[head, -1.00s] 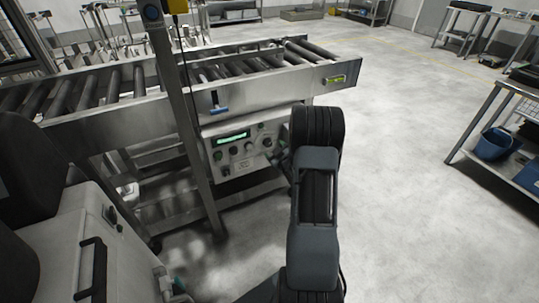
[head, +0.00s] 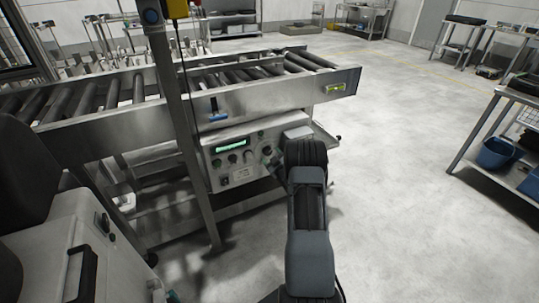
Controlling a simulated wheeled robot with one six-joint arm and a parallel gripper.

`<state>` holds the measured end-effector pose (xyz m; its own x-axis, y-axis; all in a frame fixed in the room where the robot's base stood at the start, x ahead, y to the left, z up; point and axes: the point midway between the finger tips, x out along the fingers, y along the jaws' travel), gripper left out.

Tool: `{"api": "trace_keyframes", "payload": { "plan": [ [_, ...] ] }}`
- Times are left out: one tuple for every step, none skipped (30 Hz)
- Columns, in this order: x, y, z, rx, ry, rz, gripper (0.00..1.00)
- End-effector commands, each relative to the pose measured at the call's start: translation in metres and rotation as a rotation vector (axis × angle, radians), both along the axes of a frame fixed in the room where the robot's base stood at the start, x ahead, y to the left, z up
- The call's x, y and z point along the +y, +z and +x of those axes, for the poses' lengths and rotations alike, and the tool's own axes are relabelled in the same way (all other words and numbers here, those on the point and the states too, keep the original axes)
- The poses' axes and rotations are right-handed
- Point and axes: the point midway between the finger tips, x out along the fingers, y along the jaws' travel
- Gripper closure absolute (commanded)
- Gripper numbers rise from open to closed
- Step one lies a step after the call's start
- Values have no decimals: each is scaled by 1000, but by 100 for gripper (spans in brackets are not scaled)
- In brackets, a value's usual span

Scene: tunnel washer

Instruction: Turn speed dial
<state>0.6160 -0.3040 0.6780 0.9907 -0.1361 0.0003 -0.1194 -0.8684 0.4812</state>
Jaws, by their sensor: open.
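The control panel (head: 240,175) is a pale box under the roller conveyor, with a lit green display (head: 231,144). Several dark round knobs sit below the display, among them a middle knob (head: 232,158). I cannot tell which one is the speed dial, as labels are too small to read. My gripper (head: 271,157) shows only in part, at the panel's right side. My dark arm link stands in front and hides the rest of it. The gripper looks open and empty, and I cannot tell whether it touches a knob.
The roller conveyor (head: 262,108) runs above the panel, with a blue-handled tool (head: 218,116) on its side. A grey upright post (head: 180,130) stands left of the panel. A shelf rack with a blue bucket (head: 495,154) is at the right. Floor between is clear.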

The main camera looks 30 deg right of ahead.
Motion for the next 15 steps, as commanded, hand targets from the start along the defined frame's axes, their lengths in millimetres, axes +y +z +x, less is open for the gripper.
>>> {"api": "trace_keyframes", "payload": {
  "plan": [
    [-1,-1,7,-1,2,0,31],
    [-1,-1,10,-1,2,0,31],
    [-1,-1,14,0,1,0,31],
    [-2,-1,17,0,2,0,31],
    [-2,-1,19,0,1,0,31],
    [-2,0,21,0,1,0,31],
    [-3,0,23,0,1,0,31],
    [-3,0,24,0,1,0,31],
    [-3,0,26,0,1,0,31],
    [-3,0,26,0,1,0,31],
    [-3,0,27,0,1,0,31],
    [-3,0,27,1,0,0,31],
    [-3,0,28,1,0,0,31],
    [-3,0,28,1,0,0,31],
    [-3,0,28,1,0,0,31]
  ]
}}
